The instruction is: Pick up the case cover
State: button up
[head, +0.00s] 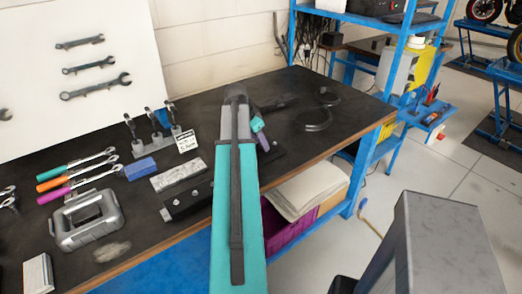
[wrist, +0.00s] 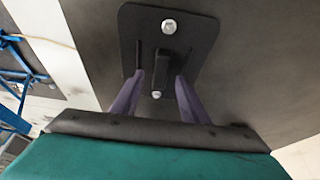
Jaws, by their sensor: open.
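A black plate (wrist: 190,40) with rounded corners, a raised central block (wrist: 162,65) and two silver bolts fills the top middle of the wrist view; it looks like the case cover. My gripper (wrist: 160,75) is open, with one purple fingertip on each side of the block's lower part. I cannot tell whether the fingers touch it. In the head view my gripper (head: 260,133) is over the bench, and my arm hides much of the plate (head: 270,162) there.
On the dark workbench (head: 340,125), a grey case-like frame (head: 88,222), a blue block (head: 140,168), a metal block (head: 178,176) and coloured-handled wrenches (head: 75,177) lie left of my arm. A black ring-shaped item (head: 315,120) lies to the right. A blue shelf (head: 385,100) stands behind.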

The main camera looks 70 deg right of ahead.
jog(key=shift+x, duration=0.75)
jog(key=shift+c, duration=0.5)
grip_shut()
